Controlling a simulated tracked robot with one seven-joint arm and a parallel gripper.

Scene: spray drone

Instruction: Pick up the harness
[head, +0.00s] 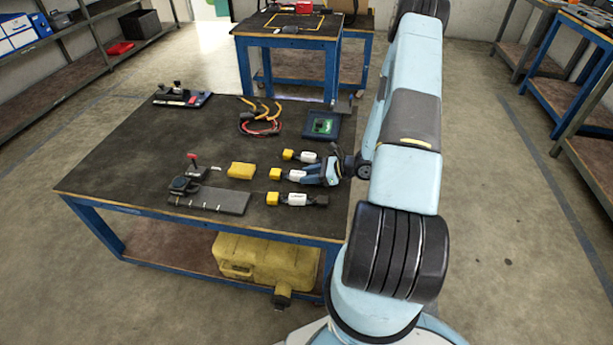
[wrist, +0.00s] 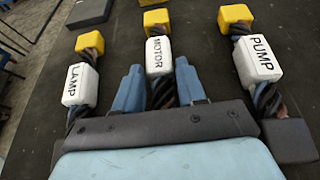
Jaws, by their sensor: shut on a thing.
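Three short leads with yellow plugs and white labels lie side by side near the table's right edge. In the wrist view they read LAMP (wrist: 80,85), MOTOR (wrist: 159,56) and PUMP (wrist: 257,60). My gripper (head: 309,175) is shut on the MOTOR lead; its blue fingers (wrist: 158,85) flank the dark twisted wires (wrist: 163,93) just behind the white label. In the head view its label (head: 296,175) is left of the fingers. I cannot tell whether the lead touches the table. A looped orange, red and black cable bundle (head: 262,122) lies farther back, apart from my gripper.
The dark-topped table (head: 120,165) also holds a yellow block (head: 241,170), a grey slab (head: 222,200) with a clamp-like part, a green circuit board (head: 322,124) and a dark tool plate (head: 183,98). A yellow case (head: 265,262) sits on the shelf below.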

